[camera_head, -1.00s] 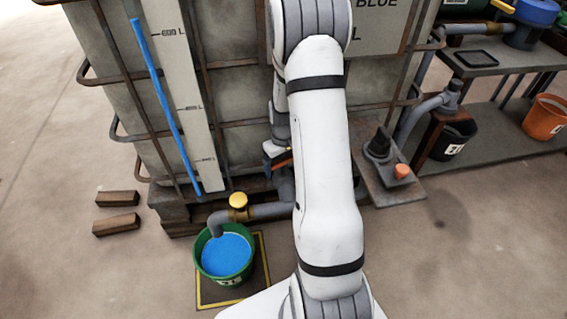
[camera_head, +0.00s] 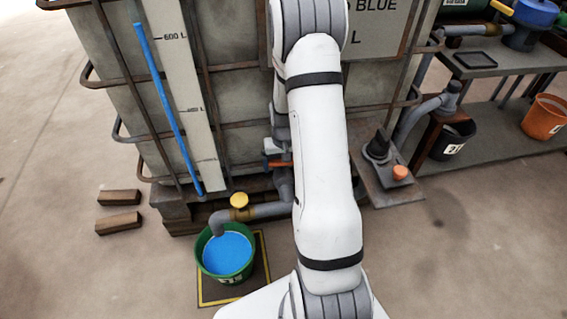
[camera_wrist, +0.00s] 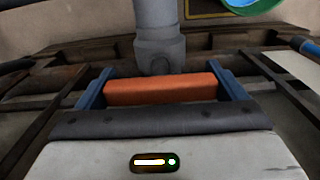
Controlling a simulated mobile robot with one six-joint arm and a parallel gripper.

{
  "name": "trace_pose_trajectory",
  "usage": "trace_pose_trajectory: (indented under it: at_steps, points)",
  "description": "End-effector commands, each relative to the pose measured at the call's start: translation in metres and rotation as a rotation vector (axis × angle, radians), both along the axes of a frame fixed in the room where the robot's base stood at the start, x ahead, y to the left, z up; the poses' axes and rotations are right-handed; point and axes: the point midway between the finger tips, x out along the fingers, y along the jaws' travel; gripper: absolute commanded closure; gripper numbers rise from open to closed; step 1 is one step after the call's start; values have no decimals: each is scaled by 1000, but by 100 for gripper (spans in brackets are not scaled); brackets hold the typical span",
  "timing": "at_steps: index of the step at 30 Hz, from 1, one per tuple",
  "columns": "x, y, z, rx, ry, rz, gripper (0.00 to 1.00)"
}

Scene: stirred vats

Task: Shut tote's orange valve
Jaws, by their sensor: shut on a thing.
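The tote (camera_head: 240,95) is a pale tank in a rusty cage. Its orange valve handle (camera_head: 279,164) shows low on the tote's front, partly hidden behind my arm, and lies about level across the grey outlet pipe. In the wrist view the orange handle (camera_wrist: 160,90) spans between the two blue fingers of my gripper (camera_wrist: 164,86), which is shut on it. The grey valve body (camera_wrist: 158,45) is just beyond it. In the head view most of my gripper is hidden. The outlet pipe (camera_head: 270,210) has a yellow cap (camera_head: 239,200) and bends down over a green bucket (camera_head: 225,277).
The green bucket holds blue liquid and stands on a yellow-edged mat (camera_head: 262,285). Two wooden blocks (camera_head: 118,222) lie on the floor at left. A small stand (camera_head: 405,190) with an orange knob is right of my arm. Shelves with an orange bucket (camera_head: 547,118) stand farther right.

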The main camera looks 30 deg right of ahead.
Motion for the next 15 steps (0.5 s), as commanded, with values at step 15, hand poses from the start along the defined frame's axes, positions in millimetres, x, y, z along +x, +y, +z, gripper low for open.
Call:
trace_pose_trajectory:
  at_steps: [15]
  points:
    - [1, -1, 15, 0, -4, -2, 0]
